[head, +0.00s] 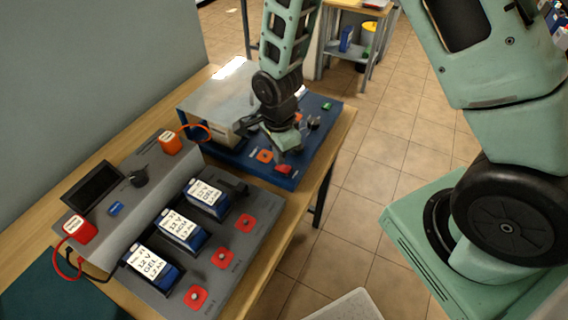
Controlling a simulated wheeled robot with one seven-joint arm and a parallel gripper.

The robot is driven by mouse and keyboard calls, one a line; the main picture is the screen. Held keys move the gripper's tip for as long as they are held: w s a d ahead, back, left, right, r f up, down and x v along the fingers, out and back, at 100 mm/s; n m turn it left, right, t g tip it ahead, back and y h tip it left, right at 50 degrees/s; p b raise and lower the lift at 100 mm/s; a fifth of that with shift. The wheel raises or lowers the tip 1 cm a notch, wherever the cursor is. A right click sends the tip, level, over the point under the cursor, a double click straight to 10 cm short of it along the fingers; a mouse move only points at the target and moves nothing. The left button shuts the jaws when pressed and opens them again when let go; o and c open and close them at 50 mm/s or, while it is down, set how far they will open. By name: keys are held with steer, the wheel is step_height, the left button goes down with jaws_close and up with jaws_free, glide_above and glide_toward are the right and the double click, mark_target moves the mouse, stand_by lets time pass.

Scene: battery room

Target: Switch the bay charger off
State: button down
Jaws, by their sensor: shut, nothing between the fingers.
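My gripper (281,146) is shut and empty, pointing down over the blue board (325,149) at the far end of the bench. A red part (284,169) and an orange square (264,156) on that board are close to its tips; I cannot tell whether it touches anything. A grey sloped unit at the left, which looks like a charger (148,192), has a dark screen (92,187), a black knob (139,178) and a small blue part (116,208). Which control is its switch, and how it is set, I cannot tell.
Three 12 V batteries (206,196) sit in a grey tray (256,262), each opposite a red square (245,223). Red (76,230) and orange (170,143) connectors with cables rest on the unit. A silver box (213,101) stands behind.

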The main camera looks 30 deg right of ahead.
steer(key=shift+r+p, duration=1.9)
steer(key=shift+r, duration=0.9)
steer(key=s+a+r+n+b, duration=0.2)
steer(key=s+a+r+n, duration=0.1)
steer(key=s+r+n, duration=0.4)
steer(key=s+a+r+n+b, duration=0.3)
steer(key=s+r+n, duration=0.3)
steer(key=s+n, duration=0.7)
steer(key=n, duration=0.4)
steer(key=shift+a+r+n+y+b, duration=0.15)
steer(key=shift+r+n+y+b, duration=0.15)
steer(key=shift+r+b, duration=0.05)
